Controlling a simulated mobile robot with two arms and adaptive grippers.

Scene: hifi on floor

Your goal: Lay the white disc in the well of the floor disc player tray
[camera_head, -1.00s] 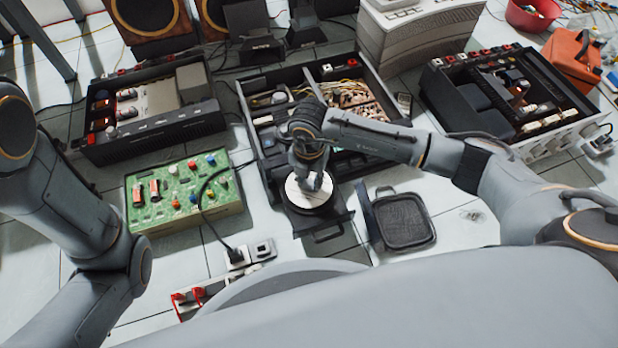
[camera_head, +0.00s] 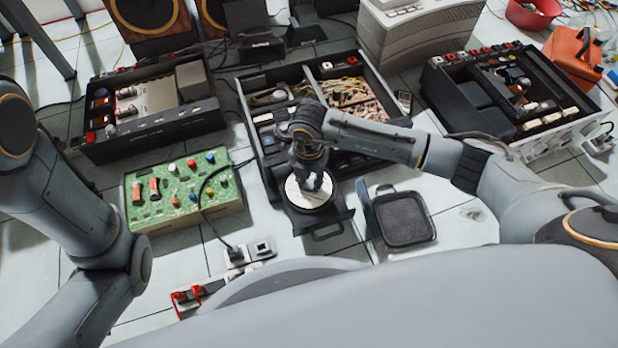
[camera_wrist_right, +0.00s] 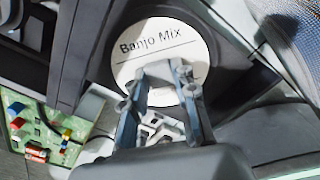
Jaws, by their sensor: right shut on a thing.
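The white disc (camera_head: 301,197) lies flat over the dark pulled-out tray (camera_head: 335,222) of the floor disc player (camera_head: 262,158). In the right wrist view the disc (camera_wrist_right: 150,45) reads "Banjo Mix". My right gripper (camera_head: 314,186) points down at the disc. In the right wrist view my right gripper (camera_wrist_right: 160,85) has its fingertips shut on the disc, at the part nearest the hand. The disc covers the well, and I cannot tell whether it rests in it or hovers just above. My left arm shows at the left, but its gripper is out of view.
A green circuit board box (camera_head: 185,192) stands left of the tray. A dark square pan-like tray (camera_head: 405,218) lies close on the right. Opened hi-fi units stand at left (camera_head: 150,115) and right (camera_head: 510,90). A power strip (camera_head: 215,285) lies in front.

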